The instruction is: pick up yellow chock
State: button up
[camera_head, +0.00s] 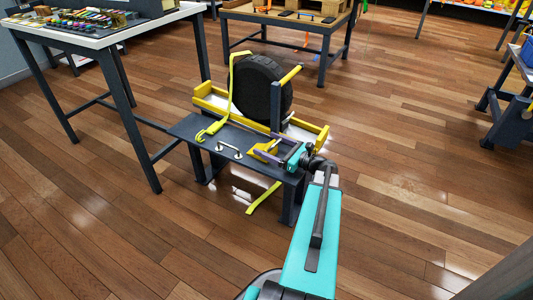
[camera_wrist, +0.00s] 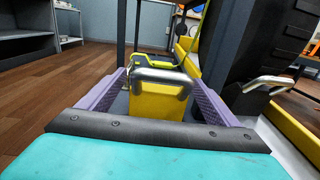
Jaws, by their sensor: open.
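The yellow chock (camera_head: 263,154) sits on the dark low bench (camera_head: 228,149), near its right end and in front of the wheel. In the wrist view the chock (camera_wrist: 157,104) is a yellow block with a grey metal edge along its top. My gripper (camera_head: 266,147) is open, with its purple fingers on either side of the chock. In the wrist view my gripper (camera_wrist: 158,84) has the chock between the fingers. Whether either finger touches it cannot be told. The chock's lower part is hidden by the gripper's body.
A black wheel (camera_head: 262,88) stands in a yellow-edged frame just behind the bench, with a yellow strap (camera_head: 231,100) over it. Two metal handles (camera_head: 229,151) lie on the bench to the left. A table with tools (camera_head: 85,35) stands at left.

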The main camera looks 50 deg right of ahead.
aim_at(269, 145)
jog(key=shift+c, duration=0.2)
dwell(0.3)
jog(key=c, duration=1.4)
jog(key=shift+r, duration=0.15)
jog(key=shift+r+p, duration=0.6)
jog(key=shift+r, duration=0.25)
notch_tip(269, 145, up, 2)
jog(key=shift+s+a+r+p, duration=0.1)
jog(key=shift+p, duration=0.5)
jog(key=shift+s+a+r+p, duration=0.15)
jog(key=shift+s+a+p, duration=1.3)
jog(key=shift+s+p, duration=0.6)
jog(key=shift+s+a+r+p, duration=0.15)
jog(key=shift+s+a+p, duration=1.45)
jog(key=shift+s, duration=0.7)
jog(key=shift+s+a+r+p, duration=0.15)
jog(key=shift+s+a+p, duration=1.1)
jog(key=shift+s+p, duration=0.9)
